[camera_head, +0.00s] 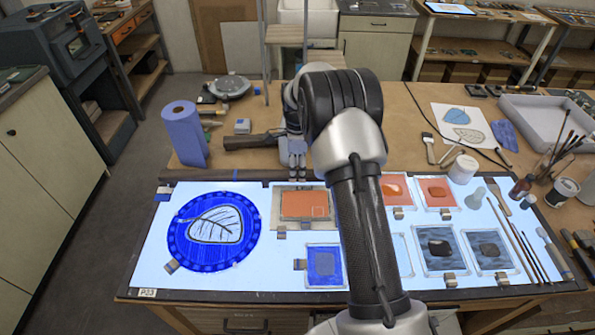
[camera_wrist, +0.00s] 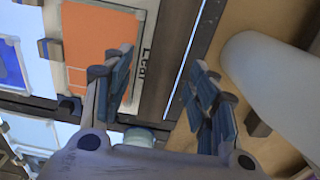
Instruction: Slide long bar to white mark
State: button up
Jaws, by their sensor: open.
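My gripper (camera_head: 297,172) points down at the back edge of the lit panel, just behind the orange glass piece (camera_head: 304,205). In the head view a brown strip (camera_head: 205,174) lies along the same back edge, left of my gripper. I cannot tell for sure which strip is the long bar. I cannot make out a clear white mark; my arm hides part of the back edge.
The lit panel (camera_head: 150,270) holds a blue round leaf piece (camera_head: 212,232), a blue square (camera_head: 325,264) and several framed glass samples. A blue paper roll (camera_head: 184,134) and a dark tool (camera_head: 252,141) stand or lie behind it. Brushes and jars crowd the right side.

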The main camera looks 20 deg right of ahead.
notch_tip(320, 180, up, 10)
dwell(0.3)
jog(key=shift+f, duration=0.1)
jog(key=s+a+r+n+t+b, duration=0.1)
jog(key=s+a+r+n+b, duration=0.1)
jog(key=s+a+r+n, duration=0.5)
jog(key=s+a+r+n+t+b, duration=0.2)
jog(key=s+r+n, duration=0.35)
jog(key=s, duration=0.55)
jog(key=s+a+f+n+b, duration=0.1)
jog(key=s+f+n, duration=0.2)
jog(key=s, duration=0.6)
jog(key=s+a+f+n+t+b, duration=0.1)
jog(key=s+a+f+n+b, duration=0.1)
jog(key=s+n, duration=0.5)
jog(key=s, duration=0.3)
jog(key=shift+a+f+t+b, duration=0.15)
jog(key=shift+f+t+b, duration=0.15)
jog(key=shift+f, duration=0.1)
